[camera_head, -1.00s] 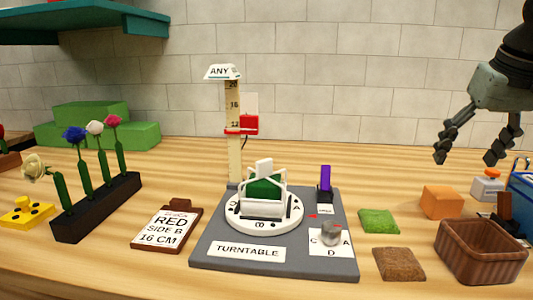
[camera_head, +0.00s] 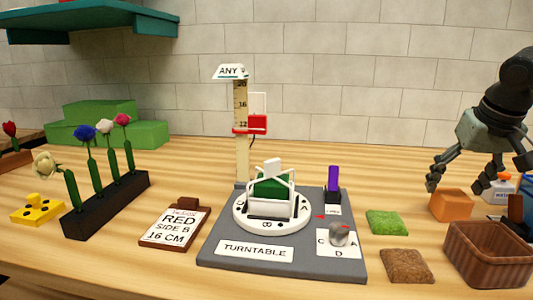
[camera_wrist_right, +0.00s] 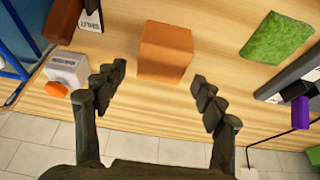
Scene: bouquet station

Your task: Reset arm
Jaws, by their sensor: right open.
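My right gripper (camera_head: 478,178) comes in from the right edge in the head view, with its fingers spread and nothing between them. It is just above and behind an orange block (camera_head: 451,205), partly overlapping it in the picture. In the right wrist view the open fingers (camera_wrist_right: 159,80) lie on either side of the orange block (camera_wrist_right: 166,52), which sits beyond their tips; contact cannot be told. My left gripper is in neither view.
A brown basket (camera_head: 486,256) and a white bottle-like item with an orange top (camera_head: 500,186) are near the right gripper. A grey turntable station (camera_head: 215,248), green mat (camera_head: 387,223) and brown mat (camera_head: 405,266) lie left of it. A flower rack (camera_head: 107,206) stands far left.

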